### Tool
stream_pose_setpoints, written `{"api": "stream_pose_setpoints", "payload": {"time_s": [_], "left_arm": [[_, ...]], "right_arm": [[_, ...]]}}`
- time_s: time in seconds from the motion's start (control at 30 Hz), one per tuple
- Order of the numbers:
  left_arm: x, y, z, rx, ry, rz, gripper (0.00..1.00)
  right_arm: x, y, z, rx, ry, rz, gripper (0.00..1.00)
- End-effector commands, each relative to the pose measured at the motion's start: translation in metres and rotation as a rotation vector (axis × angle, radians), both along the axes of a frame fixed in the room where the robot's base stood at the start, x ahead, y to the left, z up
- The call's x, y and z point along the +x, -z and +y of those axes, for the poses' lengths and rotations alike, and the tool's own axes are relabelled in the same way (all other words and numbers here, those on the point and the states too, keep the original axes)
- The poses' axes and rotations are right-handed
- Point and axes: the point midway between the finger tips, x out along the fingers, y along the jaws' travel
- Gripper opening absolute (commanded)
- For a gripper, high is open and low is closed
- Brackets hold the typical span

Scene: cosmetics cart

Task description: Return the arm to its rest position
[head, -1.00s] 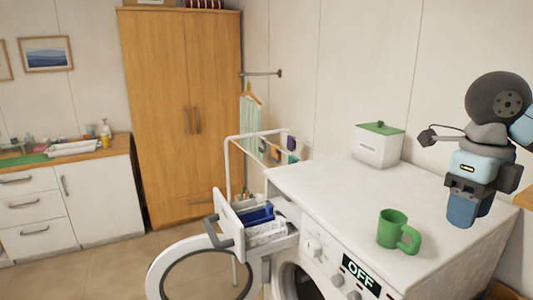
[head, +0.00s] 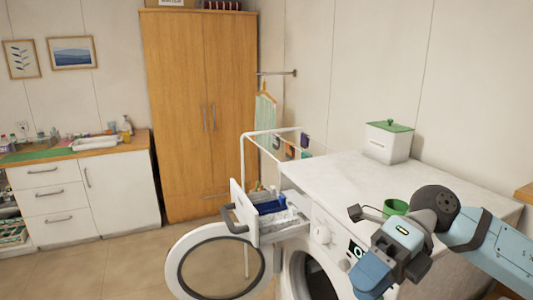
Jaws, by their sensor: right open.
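My right arm comes in from the right edge, over the front of the washing machine (head: 335,178). Its gripper (head: 370,282) points down and to the left, in front of the machine's control panel. The gripper is open, with nothing seen in it. The green mug (head: 396,206) stands on the machine top behind my right wrist, which hides most of it. My left gripper is not in view.
The washer's round door (head: 175,265) hangs open at the front. Its detergent drawer (head: 270,214) is pulled out. A white box with a green lid (head: 388,141) stands at the back of the top. A drying rack (head: 245,150), a wardrobe (head: 185,100) and a counter (head: 100,151) stand beyond.

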Motion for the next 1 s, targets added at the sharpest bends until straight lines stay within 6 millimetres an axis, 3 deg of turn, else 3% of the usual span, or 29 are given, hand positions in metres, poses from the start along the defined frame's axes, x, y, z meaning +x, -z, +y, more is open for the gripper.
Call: {"api": "stream_pose_setpoints", "payload": {"time_s": [0.1,0.2,0.37,0.47,0.57,0.73,0.9,1.0], "left_arm": [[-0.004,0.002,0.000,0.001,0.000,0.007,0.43],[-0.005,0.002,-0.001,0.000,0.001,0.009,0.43],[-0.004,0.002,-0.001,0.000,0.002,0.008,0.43],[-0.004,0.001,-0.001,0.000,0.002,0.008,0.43],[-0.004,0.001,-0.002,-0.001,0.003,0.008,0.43],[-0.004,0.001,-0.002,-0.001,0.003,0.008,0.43],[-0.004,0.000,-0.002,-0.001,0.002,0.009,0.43],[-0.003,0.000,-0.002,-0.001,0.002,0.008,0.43]], "right_arm": [[-0.003,0.008,0.033,0.276,0.073,0.177,0.44],[0.003,0.013,0.049,0.489,0.182,0.329,0.44],[0.026,0.033,0.055,0.775,0.434,0.588,0.44],[0.043,0.062,0.048,0.910,0.637,0.760,0.44],[0.056,0.103,0.035,1.005,0.868,0.933,0.44],[0.054,0.206,0.004,1.056,1.308,1.235,0.44],[0.006,0.321,-0.025,0.957,1.749,1.523,0.44],[-0.032,0.372,-0.036,0.861,1.943,1.653,0.44]]}}
